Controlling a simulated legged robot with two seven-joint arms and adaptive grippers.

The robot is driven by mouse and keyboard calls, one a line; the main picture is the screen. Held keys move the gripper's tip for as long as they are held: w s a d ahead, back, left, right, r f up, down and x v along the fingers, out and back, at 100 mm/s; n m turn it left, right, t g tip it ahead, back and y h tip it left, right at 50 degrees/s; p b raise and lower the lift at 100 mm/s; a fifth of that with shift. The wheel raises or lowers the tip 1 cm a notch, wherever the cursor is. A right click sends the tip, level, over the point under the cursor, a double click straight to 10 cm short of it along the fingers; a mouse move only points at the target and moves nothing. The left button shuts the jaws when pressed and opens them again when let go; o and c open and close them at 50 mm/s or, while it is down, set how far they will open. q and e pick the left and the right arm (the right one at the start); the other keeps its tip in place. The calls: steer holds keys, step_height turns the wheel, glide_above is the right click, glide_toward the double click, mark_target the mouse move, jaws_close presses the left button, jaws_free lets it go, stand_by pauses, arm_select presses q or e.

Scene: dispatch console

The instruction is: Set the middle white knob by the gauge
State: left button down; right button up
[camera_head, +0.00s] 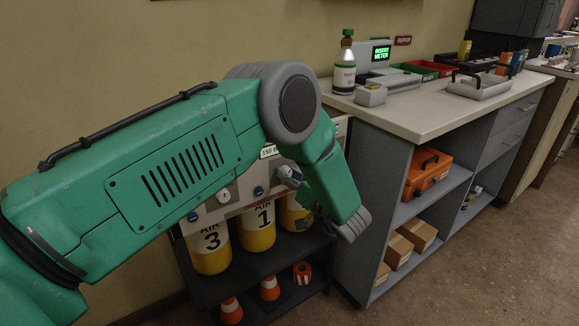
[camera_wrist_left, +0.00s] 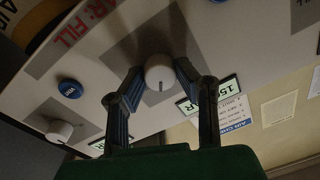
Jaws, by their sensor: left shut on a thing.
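In the left wrist view a round white knob (camera_wrist_left: 159,70) with a dark pointer line sits on a grey patch of the panel. My left gripper (camera_wrist_left: 160,76) has its dark fingers shut on opposite sides of this knob. In the head view the left gripper (camera_head: 290,177) is at the panel, largely hidden by my green arm. A second white knob (camera_wrist_left: 59,131) shows at lower left in the wrist view, and a white knob (camera_head: 223,195) shows in the head view. A "150" label (camera_wrist_left: 208,93) is beside the held knob. I cannot make out a gauge. My right gripper is not in view.
A blue button (camera_wrist_left: 70,88) is on the panel near the held knob. Below the panel stand yellow air cylinders (camera_head: 257,238), with small cones (camera_head: 270,288) on a lower shelf. A counter (camera_head: 420,117) with a bottle (camera_head: 345,70) stands to the right. The floor at lower right is clear.

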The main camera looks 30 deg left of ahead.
arm_select(q)
steer(key=m+p, duration=0.1)
steer(key=m, duration=0.2)
steer(key=shift+w+d+r+m+p, duration=0.1)
steer(key=shift+m+p, duration=0.2)
steer(key=shift+p, duration=0.05)
steer(key=shift+m+p, duration=0.35)
steer(key=shift+m, duration=0.75)
steer(key=c, duration=1.5)
jaws_free()
steer(key=shift+c, duration=0.2)
steer(key=o, duration=0.3)
steer(key=shift+w+f, duration=0.1)
steer(key=shift+f, duration=0.1)
